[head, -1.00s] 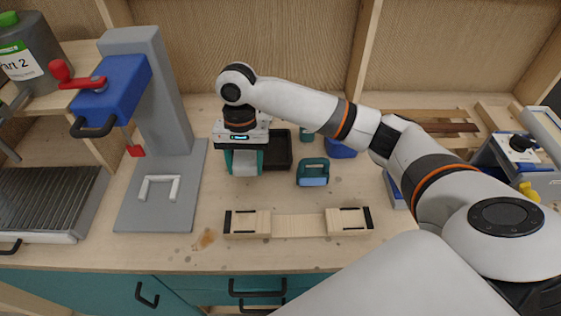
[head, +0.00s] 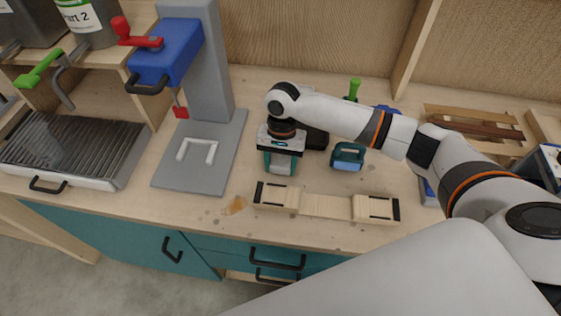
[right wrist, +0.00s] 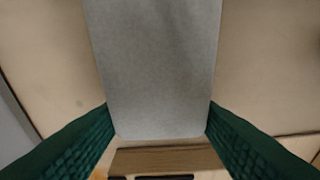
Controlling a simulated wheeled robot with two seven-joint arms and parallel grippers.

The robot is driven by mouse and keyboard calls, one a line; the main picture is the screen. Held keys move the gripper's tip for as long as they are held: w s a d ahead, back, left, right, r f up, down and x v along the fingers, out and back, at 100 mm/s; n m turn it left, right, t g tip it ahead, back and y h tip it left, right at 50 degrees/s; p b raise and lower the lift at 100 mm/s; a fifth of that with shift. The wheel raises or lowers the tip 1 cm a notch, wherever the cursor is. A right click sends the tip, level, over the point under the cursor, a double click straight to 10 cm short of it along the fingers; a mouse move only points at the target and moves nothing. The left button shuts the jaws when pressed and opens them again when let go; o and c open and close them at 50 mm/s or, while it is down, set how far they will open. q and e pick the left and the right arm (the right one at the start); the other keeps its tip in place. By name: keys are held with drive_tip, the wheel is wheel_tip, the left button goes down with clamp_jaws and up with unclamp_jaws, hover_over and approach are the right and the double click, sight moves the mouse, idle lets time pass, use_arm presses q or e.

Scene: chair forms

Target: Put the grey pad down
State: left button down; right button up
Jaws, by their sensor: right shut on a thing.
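My right gripper (head: 280,163) is shut on the grey pad, its teal fingers on either side of it. The pad (head: 279,166) shows as a pale patch between the fingertips in the head view. In the right wrist view the pad (right wrist: 155,70) is a long grey slab between the dark green ribbed fingers (right wrist: 160,128). The pad is just behind the left end of the pale wooden form (head: 325,205) on the bench. Whether its underside touches anything cannot be told. My left gripper is not in view.
A teal tool (head: 348,156) stands right of the gripper, and a black tray (head: 316,139) lies behind it. The grey press base (head: 185,175) with a white U-shaped piece (head: 197,149) is to the left. The bench (head: 225,208) is bare left of the form.

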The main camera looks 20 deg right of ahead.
drive_tip(key=shift+f, duration=0.1)
drive_tip(key=o, duration=1.3)
